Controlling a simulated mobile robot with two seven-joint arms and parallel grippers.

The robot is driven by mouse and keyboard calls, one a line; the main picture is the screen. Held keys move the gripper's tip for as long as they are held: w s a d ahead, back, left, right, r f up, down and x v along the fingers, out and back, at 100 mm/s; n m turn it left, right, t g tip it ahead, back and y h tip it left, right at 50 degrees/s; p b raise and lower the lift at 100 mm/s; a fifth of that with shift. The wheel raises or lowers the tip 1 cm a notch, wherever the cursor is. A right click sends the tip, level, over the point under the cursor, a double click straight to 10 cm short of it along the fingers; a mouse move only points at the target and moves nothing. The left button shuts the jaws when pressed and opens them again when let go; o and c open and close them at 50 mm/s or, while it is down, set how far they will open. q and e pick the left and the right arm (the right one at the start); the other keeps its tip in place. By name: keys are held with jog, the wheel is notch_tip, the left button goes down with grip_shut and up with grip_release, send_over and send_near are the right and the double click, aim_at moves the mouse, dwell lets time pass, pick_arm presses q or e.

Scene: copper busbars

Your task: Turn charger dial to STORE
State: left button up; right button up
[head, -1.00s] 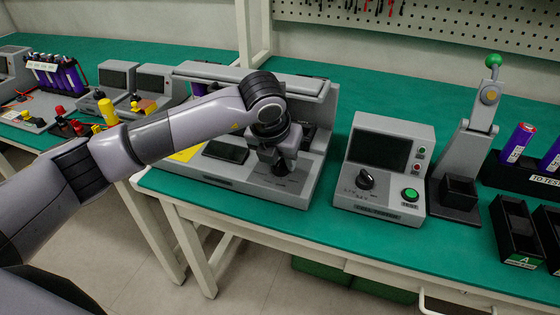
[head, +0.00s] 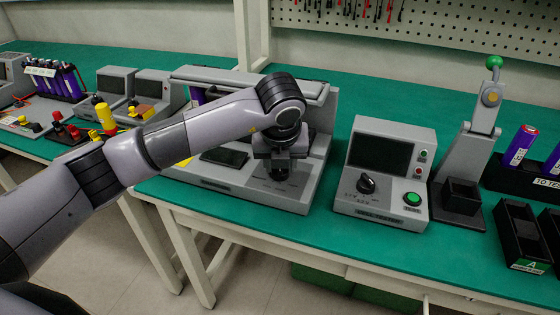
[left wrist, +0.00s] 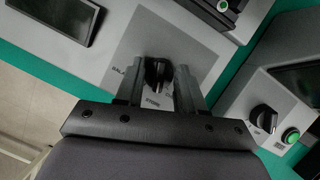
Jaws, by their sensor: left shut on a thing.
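The grey charger (head: 225,184) stands on the green bench, with a dark screen (head: 224,157) on its sloped front. Its black dial (left wrist: 157,74) sits on a light grey panel in the left wrist view, between my left gripper's two fingers. The fingers (left wrist: 158,88) stand on either side of the dial. My right gripper is not in view.
A cell tester (head: 383,170) with its own black knob (head: 366,184) and green button (head: 413,198) stands to the right. Beyond it are a lever press (head: 470,150) and black bins (head: 520,235). Bare green bench lies between charger and tester.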

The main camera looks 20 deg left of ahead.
aim_at(280, 187)
pick_arm(q)
jog(key=o, duration=1)
jog(key=v, duration=0.7)
jog(key=shift+r, duration=0.1)
jog(key=shift+s, duration=0.15)
